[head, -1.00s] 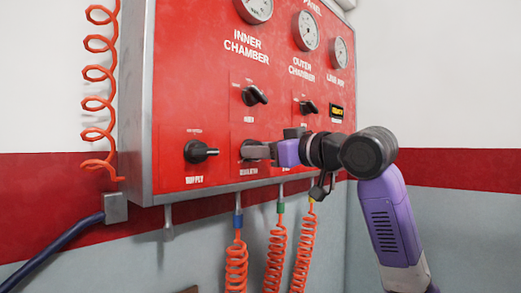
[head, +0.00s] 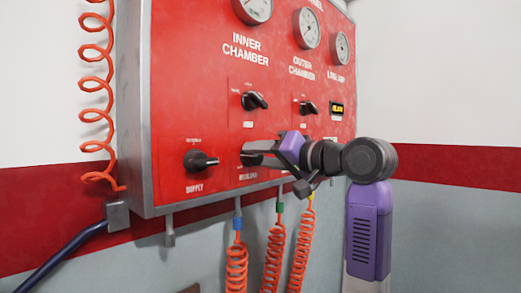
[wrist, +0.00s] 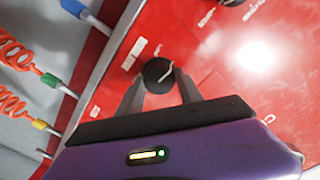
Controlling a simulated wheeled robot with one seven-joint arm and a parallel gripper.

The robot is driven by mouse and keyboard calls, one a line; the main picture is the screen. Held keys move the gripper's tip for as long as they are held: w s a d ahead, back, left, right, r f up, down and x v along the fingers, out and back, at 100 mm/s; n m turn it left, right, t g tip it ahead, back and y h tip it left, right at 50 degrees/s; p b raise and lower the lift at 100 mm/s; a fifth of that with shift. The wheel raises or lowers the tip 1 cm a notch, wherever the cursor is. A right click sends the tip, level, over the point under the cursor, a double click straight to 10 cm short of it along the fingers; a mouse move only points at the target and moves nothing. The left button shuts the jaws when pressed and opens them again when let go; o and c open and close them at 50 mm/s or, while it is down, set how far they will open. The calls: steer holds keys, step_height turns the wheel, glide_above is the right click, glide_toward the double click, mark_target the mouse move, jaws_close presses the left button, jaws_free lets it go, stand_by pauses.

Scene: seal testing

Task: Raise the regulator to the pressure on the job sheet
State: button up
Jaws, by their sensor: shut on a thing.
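The red panel (head: 190,100) carries the regulator knob (wrist: 157,72) in its lower row, to the right of the black supply knob (head: 200,161). My gripper (head: 252,153) is at the regulator, its two grey fingers shut on the knob from both sides in the wrist view (wrist: 160,85). In the head view the fingers mostly hide the regulator. Round gauges show along the panel's top, one of them the line air gauge (head: 342,48); their readings are too small to tell. A small yellow-lit display (head: 337,109) is at the right. No job sheet is in view.
Two more black knobs, the inner chamber knob (head: 255,100) and the outer chamber knob (head: 307,107), sit above my gripper. Coiled orange hoses (head: 236,265) hang below the panel, and another hangs at its left. A dark blue hose (head: 65,250) runs at lower left.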

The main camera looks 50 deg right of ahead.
steer(key=m, duration=0.6)
steer(key=shift+d+m+y, duration=0.15)
steer(key=shift+m+y, duration=0.15)
steer(key=shift+m, duration=0.1)
stand_by(0.4)
steer(key=o, duration=1.4)
steer(key=shift+c, duration=0.2)
steer(key=s+b, duration=0.2)
steer(key=s, duration=0.6)
steer(key=shift+d, duration=0.15)
steer(key=shift+r, duration=0.1)
